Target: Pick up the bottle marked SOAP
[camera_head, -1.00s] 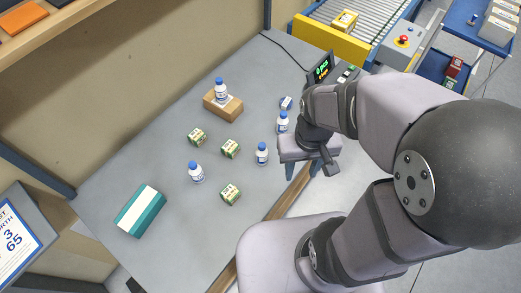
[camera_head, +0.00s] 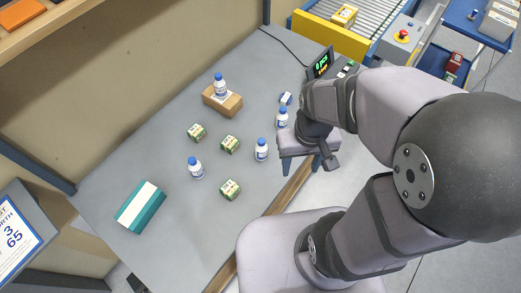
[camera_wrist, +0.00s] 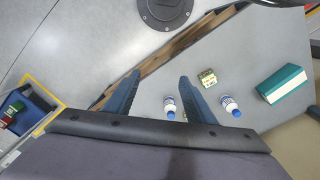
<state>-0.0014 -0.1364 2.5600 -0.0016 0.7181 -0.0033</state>
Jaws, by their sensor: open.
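Several white bottles with blue caps are in the head view: one upright on a cardboard box (camera_head: 233,106), one bottle (camera_head: 195,168) at left-centre, one bottle (camera_head: 261,149) nearer the table edge, and one bottle (camera_head: 282,117) by my arm. A small blue-and-white item (camera_head: 286,98) lies beyond that one. Their label words are too small to read, so I cannot tell which is SOAP. My gripper (camera_head: 300,166) is open and empty, above the table's front edge. In the wrist view, a bottle (camera_wrist: 170,108) shows between the fingers, farther off, and another bottle (camera_wrist: 230,106) right of them.
Several small green-and-white cartons (camera_head: 230,144) stand among the bottles. A teal-and-white box (camera_head: 140,207) lies at the left. A small display (camera_head: 322,64) stands at the far end, near the conveyor (camera_head: 367,18).

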